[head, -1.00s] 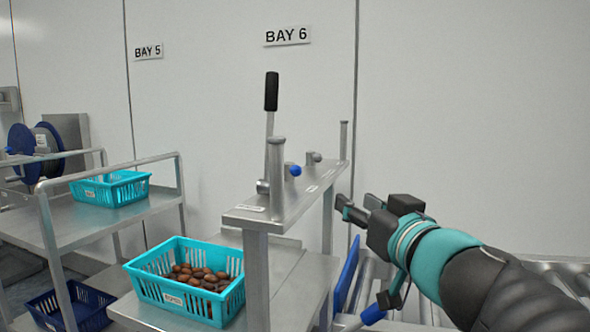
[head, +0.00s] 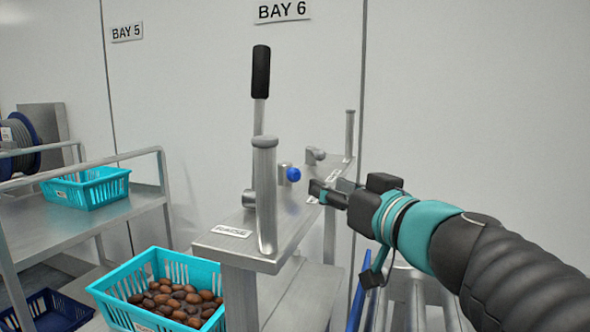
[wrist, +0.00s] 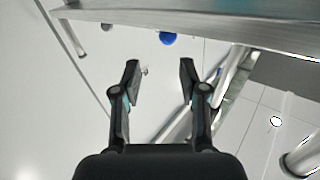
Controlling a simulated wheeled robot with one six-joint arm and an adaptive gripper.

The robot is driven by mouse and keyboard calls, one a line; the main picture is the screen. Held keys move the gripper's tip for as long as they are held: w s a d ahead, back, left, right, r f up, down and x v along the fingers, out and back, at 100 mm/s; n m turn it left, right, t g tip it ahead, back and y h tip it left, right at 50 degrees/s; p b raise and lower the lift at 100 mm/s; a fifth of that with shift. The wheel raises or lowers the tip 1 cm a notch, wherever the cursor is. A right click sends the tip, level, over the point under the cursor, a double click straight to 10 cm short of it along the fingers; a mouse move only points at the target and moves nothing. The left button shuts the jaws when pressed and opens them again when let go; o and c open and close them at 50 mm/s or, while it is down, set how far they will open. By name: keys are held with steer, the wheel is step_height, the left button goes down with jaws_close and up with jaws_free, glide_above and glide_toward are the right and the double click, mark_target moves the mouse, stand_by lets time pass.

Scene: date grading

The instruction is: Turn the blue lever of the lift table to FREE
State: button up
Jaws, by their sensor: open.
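The lift table's blue lever shows as a round blue knob (head: 293,174) on a short metal stub on the grey top rail (head: 215,246). In the wrist view the blue knob (wrist: 168,38) lies beyond the fingertips, roughly in line with the gap between them. My gripper (head: 318,191) is just right of the knob in the head view, apart from it. In the wrist view my gripper (wrist: 158,68) is open, with nothing between its fingers. A label (head: 230,232) lies on the rail's near end; I cannot read a FREE mark.
A tall black-handled lever (head: 260,75) and a metal post (head: 265,195) stand left of the knob; another post (head: 349,135) stands at the far end. A turquoise basket of dates (head: 110,287) is lower left. A trolley (head: 110,225) stands further left.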

mark_target(293, 189)
steer(key=b+x, duration=0.1)
steer(key=x, duration=1.1)
steer(key=shift+w+a+f+b, duration=0.15)
steer(key=shift+w+a+b, duration=0.05)
steer(key=shift+a+b, duration=0.15)
jaws_close()
